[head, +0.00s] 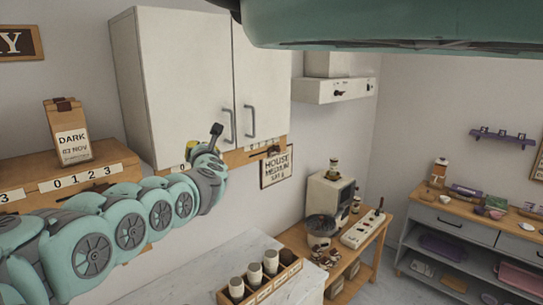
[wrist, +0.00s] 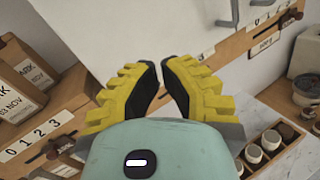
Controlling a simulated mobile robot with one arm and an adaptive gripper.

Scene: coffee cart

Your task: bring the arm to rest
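My arm (head: 130,225) stretches from the lower left towards the middle of the head view, in front of the wall cabinet and the wooden shelf unit. My gripper (head: 203,136) is at its far end, raised in front of the lower part of the cabinet. In the wrist view my gripper (wrist: 161,72) shows two yellow fingers with black pads and a clear gap between them. Nothing is held between the fingers.
A white wall cabinet (head: 175,70) stands behind my gripper. A DARK coffee bag (head: 69,132) sits on a wooden unit (head: 85,178) at left. Below, a wooden cup rack (head: 289,274) holds several cups on the pale counter (head: 185,275). A coffee grinder (head: 321,225) stands beyond.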

